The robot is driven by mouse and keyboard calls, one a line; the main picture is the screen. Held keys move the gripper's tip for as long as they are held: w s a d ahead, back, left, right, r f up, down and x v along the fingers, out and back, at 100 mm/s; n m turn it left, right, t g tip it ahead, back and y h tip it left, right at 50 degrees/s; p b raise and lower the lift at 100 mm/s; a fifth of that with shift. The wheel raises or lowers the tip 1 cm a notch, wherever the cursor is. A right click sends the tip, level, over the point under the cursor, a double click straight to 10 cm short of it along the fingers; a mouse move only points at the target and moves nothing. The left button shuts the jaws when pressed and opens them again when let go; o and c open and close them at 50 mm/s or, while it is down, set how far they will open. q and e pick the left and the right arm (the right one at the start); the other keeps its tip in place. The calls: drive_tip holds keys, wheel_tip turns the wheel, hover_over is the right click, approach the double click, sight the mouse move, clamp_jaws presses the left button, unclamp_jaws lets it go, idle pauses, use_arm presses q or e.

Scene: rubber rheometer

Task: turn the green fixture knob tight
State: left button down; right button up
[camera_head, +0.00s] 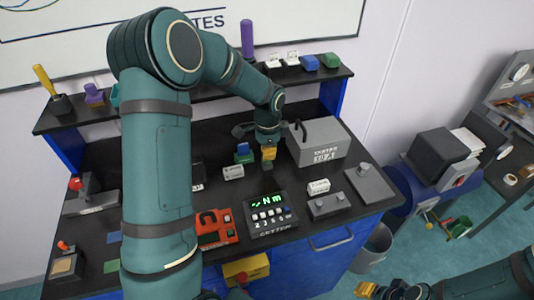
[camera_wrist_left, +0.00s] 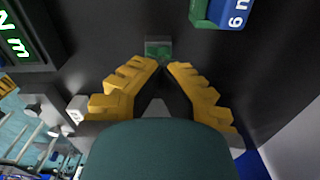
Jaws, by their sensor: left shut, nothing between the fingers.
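A small green block-like piece (camera_wrist_left: 158,48) stands on the dark bench top just beyond my left fingertips in the left wrist view. It may be the fixture knob; I cannot tell for sure. My left gripper (camera_wrist_left: 164,66) has its yellow fingers drawn together with nothing held, and no contact with the green piece is clear. In the head view my left gripper (camera_head: 268,155) points down over the bench, hiding what is right under it. My right gripper (camera_head: 385,288) is at the bottom edge, away from the bench; its finger gap is unclear.
A blue and green block (camera_head: 244,153) stands just left of my left gripper. A meter with a green "Nm" display (camera_head: 268,212) is in front. A grey box (camera_head: 318,142) stands to the right, and a red device (camera_head: 213,230) to the front left. A shelf (camera_head: 318,75) runs behind.

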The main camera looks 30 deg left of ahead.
use_arm(q)
drive_tip(key=m+p, duration=0.1)
drive_tip(key=m, duration=0.1)
drive_tip(key=shift+m, duration=1.2)
drive_tip(key=shift+d, duration=0.1)
drive_tip(key=c, duration=1.7)
unclamp_jaws()
drive_tip(key=o, duration=1)
drive_tip(key=shift+c, duration=0.2)
